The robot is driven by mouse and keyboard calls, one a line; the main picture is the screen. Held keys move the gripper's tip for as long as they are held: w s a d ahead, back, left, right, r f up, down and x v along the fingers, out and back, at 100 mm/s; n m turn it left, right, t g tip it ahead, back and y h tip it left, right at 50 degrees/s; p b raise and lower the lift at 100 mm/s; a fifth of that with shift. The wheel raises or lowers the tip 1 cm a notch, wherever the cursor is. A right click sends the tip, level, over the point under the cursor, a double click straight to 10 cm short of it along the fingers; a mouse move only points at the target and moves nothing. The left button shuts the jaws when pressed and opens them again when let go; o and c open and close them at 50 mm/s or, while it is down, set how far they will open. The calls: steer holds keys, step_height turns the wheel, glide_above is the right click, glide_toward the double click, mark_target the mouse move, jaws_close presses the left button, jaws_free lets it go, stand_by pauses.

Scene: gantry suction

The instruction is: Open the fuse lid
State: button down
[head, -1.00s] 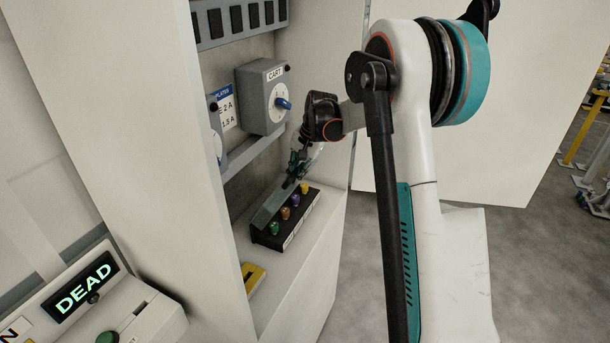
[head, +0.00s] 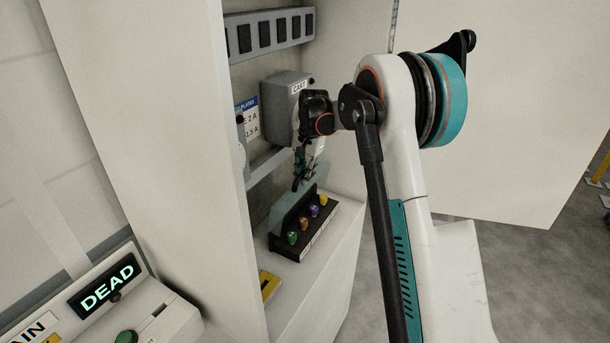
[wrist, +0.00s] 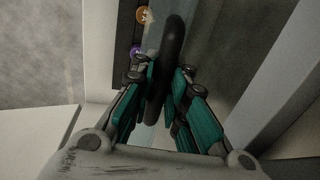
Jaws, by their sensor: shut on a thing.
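The fuse box (head: 318,232) is a black block on the cabinet floor, with several coloured fuses (head: 303,224) in a row along its top. Its clear, greenish lid (head: 284,208) stands raised behind the fuses, and the fuses show uncovered in front of it. My gripper (head: 304,179) is at the lid's upper part. In the wrist view my gripper (wrist: 167,92) has its teal fingers closed around a dark bar-like handle (wrist: 172,48). An orange fuse (wrist: 145,14) and a purple fuse (wrist: 136,49) show left of the fingers there. The lid's hinge is not clearly visible.
The cabinet's left wall (head: 165,120) and open door (head: 520,130) flank the space. A grey CART switch box (head: 283,105) is close behind my wrist. A yellow item (head: 269,284) lies front left of the fuse box. A console displays DEAD (head: 107,287).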

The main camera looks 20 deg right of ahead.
mark_target(308, 185)
steer(key=c, duration=1.8)
jaws_free()
steer(key=shift+c, duration=0.2)
step_height(308, 185, up, 12)
steer(key=s+d, duration=0.1)
steer(key=shift+s, duration=0.15)
